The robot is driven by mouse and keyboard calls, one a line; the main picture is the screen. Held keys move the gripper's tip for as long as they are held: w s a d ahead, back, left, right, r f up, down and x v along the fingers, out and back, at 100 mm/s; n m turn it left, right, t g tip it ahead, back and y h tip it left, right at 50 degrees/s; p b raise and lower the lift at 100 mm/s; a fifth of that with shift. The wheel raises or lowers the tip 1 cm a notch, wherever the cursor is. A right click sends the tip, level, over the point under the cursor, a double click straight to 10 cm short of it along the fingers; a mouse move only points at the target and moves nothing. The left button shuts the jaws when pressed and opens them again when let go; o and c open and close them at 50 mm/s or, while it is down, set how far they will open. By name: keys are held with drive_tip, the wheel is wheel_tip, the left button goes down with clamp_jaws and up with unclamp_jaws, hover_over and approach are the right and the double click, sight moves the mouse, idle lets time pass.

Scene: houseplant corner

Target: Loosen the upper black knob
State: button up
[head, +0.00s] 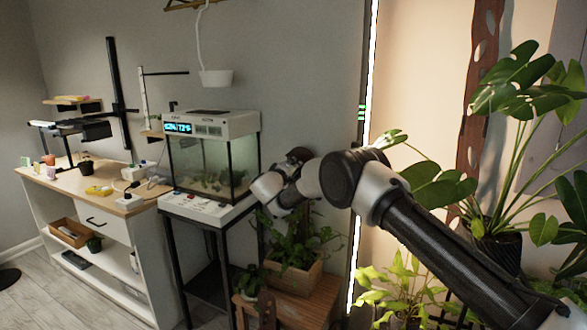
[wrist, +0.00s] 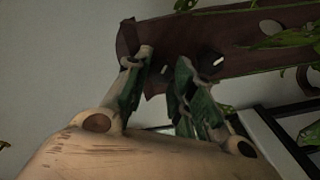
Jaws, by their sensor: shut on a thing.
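In the wrist view, my gripper (wrist: 166,72) has its two green-padded fingers closed in around a small dark thing at the end of a dark brown board with holes (wrist: 240,28). It looks like the upper black knob, mostly hidden by the fingers. A second black knob (wrist: 211,64) with a pale mark shows just right of the right finger, apart from it. A dark brown piece (head: 298,154) shows just above the wrist there.
A glass tank (head: 215,165) on a black stand is close left of my wrist. A wooden planter (head: 295,277) with leafy plants is below it. Large-leaved plants (head: 500,190) crowd the right. A white shelf unit (head: 105,240) stands further left.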

drive_tip(key=n, duration=0.8)
drive_tip(key=n+h, duration=0.1)
drive_tip(key=n, duration=0.6)
drive_tip(key=n+g+h, duration=0.1)
drive_tip(key=n, duration=0.7)
drive_tip(key=shift+a+f+n, duration=0.15)
drive_tip(key=shift+f+n, duration=0.1)
drive_tip(key=shift+n, duration=0.05)
idle(0.5)
drive_tip(key=o, duration=1)
drive_tip(key=shift+o, duration=0.2)
drive_tip(key=v, duration=1.2)
